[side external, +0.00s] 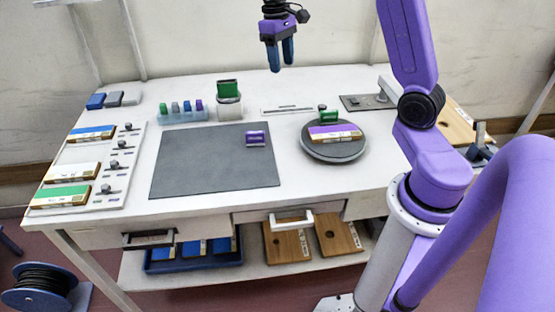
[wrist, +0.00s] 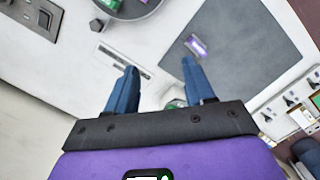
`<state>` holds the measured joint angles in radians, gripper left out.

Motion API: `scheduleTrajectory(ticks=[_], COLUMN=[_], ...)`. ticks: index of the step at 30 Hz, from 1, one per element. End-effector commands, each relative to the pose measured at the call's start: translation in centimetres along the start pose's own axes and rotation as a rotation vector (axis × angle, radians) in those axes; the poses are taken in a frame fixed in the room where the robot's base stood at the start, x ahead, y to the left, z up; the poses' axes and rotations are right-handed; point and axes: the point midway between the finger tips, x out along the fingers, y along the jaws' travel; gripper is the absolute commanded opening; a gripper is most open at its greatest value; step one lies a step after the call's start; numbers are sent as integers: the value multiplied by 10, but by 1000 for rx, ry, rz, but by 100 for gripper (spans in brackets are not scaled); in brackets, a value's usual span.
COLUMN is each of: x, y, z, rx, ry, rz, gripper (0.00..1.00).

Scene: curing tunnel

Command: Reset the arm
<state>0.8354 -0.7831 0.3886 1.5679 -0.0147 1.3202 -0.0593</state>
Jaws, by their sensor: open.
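My gripper (side external: 281,54) hangs open and empty high above the back of the white table (side external: 300,199). Its two blue fingers point down and stand apart from everything in the side view. In the wrist view the gripper (wrist: 157,80) shows its fingers spread with nothing between them. My purple arm rises on the right of the side view.
A dark grey mat (side external: 205,165) bears a purple block (side external: 255,138). A round grey turntable (side external: 335,153) carries a purple-topped block (side external: 334,132) and a green piece (side external: 328,115). A green item sits in a holder (side external: 229,108) at the back. Air around the gripper is free.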

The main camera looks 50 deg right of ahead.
Motion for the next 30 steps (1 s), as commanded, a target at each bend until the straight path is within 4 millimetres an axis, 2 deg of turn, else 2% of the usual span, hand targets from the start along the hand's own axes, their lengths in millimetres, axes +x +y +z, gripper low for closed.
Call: scheduleTrajectory(ticks=[1, 6, 12, 15, 19, 24, 27, 30], x=[-1, 2, 14, 22, 36, 55, 64, 70], y=[-24, -91, -149, -168, -182, -185, -183, -180], z=[10, 50, 113, 147, 193, 245, 265, 278], rx=[-63, -260, -493, -609, -760, -939, -1015, -1062], ry=[10, 41, 77, 94, 115, 137, 145, 149], rz=[9, 30, 48, 53, 56, 55, 53, 52], gripper=[53, 53, 53, 53, 53, 53, 53, 53])
